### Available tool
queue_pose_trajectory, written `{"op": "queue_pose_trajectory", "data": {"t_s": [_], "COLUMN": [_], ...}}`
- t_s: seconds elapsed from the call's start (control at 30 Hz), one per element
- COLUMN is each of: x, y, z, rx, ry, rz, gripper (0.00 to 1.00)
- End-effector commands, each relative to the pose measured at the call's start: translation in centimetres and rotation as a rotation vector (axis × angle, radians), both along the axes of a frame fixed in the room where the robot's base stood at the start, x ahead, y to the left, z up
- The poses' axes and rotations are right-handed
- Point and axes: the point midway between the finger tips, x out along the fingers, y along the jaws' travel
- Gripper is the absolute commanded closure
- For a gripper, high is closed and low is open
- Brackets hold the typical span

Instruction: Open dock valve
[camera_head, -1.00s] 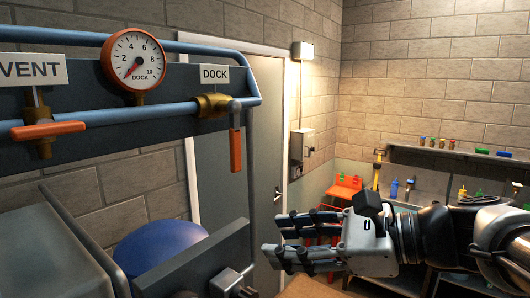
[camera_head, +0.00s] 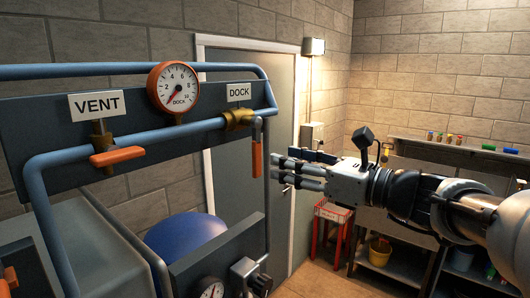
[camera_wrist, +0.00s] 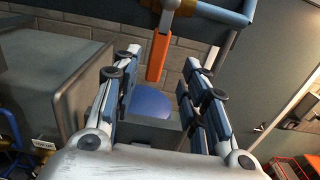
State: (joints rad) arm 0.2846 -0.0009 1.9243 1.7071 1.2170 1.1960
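The dock valve (camera_head: 238,117) is a brass body on the blue pipe under the DOCK label (camera_head: 239,92). Its orange handle (camera_head: 256,159) hangs straight down. In the wrist view the orange handle (camera_wrist: 158,58) shows ahead, near the top, between and beyond the fingers. My gripper (camera_head: 273,173) is just to the right of the handle in the head view, fingers pointing left. In the wrist view my gripper (camera_wrist: 155,75) has its fingers wide apart with nothing held between them. Whether a finger touches the handle is not clear, but a gap shows.
The vent valve handle (camera_head: 117,156) sits at left under the VENT label (camera_head: 96,105). The gauge (camera_head: 173,87) is between the labels. Blue pipe framing (camera_head: 267,200) runs down beside the valve. A blue ball (camera_head: 186,233) lies below. A door (camera_head: 235,180) stands behind.

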Motion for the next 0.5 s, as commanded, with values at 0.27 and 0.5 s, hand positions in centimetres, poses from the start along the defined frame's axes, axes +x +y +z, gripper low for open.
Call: {"op": "queue_pose_trajectory", "data": {"t_s": [0.27, 0.5], "x": [3.5, 5.2], "y": [4.7, 6.8], "z": [0.1, 0.1], "rx": [-0.001, -0.001], "ry": [0.001, -0.001], "rz": [0.004, 0.001], "gripper": [0.60, 0.60]}}
